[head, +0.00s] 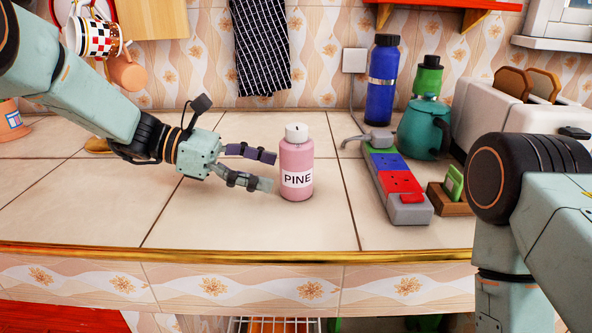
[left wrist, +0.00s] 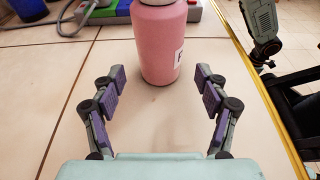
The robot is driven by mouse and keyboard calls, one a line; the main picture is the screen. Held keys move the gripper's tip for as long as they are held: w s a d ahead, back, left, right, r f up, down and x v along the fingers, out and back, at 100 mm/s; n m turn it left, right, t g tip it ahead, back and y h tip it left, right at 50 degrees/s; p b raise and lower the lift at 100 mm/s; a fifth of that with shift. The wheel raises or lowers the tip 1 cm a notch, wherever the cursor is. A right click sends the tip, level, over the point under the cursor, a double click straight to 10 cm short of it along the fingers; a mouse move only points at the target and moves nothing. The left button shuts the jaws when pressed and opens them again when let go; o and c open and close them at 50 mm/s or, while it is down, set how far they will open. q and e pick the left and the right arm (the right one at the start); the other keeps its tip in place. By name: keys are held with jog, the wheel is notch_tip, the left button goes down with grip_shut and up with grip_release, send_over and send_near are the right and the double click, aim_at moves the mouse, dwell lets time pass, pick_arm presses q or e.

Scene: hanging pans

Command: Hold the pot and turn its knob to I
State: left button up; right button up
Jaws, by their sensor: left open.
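A pink bottle-like pot (head: 297,168) labelled PINE stands upright on the tiled counter, with a round white knob (head: 297,132) on top bearing a small dark mark. The pot also shows in the left wrist view (left wrist: 160,42), where its top is cut off. My left gripper (head: 272,171) is open, low over the counter just left of the pot. In the left wrist view its fingers (left wrist: 160,76) spread to either side in front of the pot, with nothing between their pads. My right arm shows at the right of the head view; its gripper is out of sight.
Right of the pot lies a power strip (head: 390,180) with blue, red and green sections. A teal kettle (head: 424,130), blue flask (head: 383,80) and toaster (head: 487,105) stand behind. Mugs (head: 95,37) hang at upper left. The counter's front edge (head: 220,253) is near; tiles left of the pot are clear.

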aim_at(290, 175)
pick_arm(q)
jog(key=x, duration=0.3)
jog(key=shift+d+r, duration=0.1)
jog(key=shift+d, duration=0.05)
jog(key=shift+p+x, duration=0.45)
jog(key=shift+x, duration=0.5)
pick_arm(e)
jog(key=shift+s+r, duration=0.15)
pick_arm(q)
jog(key=c, duration=1.1)
jog(key=shift+c, duration=0.2)
pick_arm(e)
jog(key=shift+o, duration=0.4)
